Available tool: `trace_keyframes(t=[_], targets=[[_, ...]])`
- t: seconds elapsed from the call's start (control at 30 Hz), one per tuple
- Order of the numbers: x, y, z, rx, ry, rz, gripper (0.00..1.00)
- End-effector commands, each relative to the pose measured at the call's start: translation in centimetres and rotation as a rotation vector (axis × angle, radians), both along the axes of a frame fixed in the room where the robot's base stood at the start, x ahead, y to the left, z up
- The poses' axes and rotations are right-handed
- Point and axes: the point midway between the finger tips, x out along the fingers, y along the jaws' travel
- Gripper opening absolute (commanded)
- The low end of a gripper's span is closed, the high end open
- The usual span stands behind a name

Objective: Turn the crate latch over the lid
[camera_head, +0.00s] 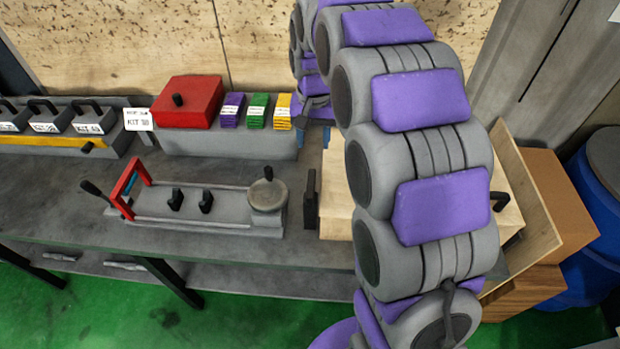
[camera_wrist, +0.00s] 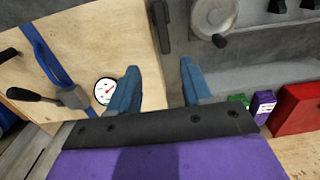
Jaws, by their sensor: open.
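The crate's pale wooden lid (camera_wrist: 85,40) fills the left of the wrist view. In the head view the crate (camera_head: 336,200) is mostly hidden behind my arm. A black bar (camera_wrist: 160,25), which looks like the latch, lies along the lid's edge beside the lid, not across it. It also shows in the head view (camera_head: 311,200). My gripper (camera_wrist: 158,66) is open and empty, with blue fingers apart. The bar lies ahead of the gap between them, not gripped. In the head view my gripper (camera_head: 314,140) is partly hidden, behind the crate's far left corner.
A blue strap (camera_wrist: 48,55) with a black-handled buckle (camera_wrist: 72,97) crosses the lid near a round gauge (camera_wrist: 106,91). The grinder fixture (camera_head: 150,205) with its handwheel (camera_head: 268,195) stands left of the crate. A red box (camera_head: 188,102) and coloured packs (camera_head: 257,111) sit behind.

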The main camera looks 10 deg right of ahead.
Motion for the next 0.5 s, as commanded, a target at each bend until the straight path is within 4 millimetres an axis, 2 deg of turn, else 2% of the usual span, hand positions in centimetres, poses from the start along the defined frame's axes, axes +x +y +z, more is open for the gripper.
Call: trace_keyframes(t=[0.17,0.5], targets=[[0.0,0.3,-2.8,-0.002,0.003,0.002,0.49],[-0.1,-0.3,-9.7,0.003,0.006,0.002,0.49]])
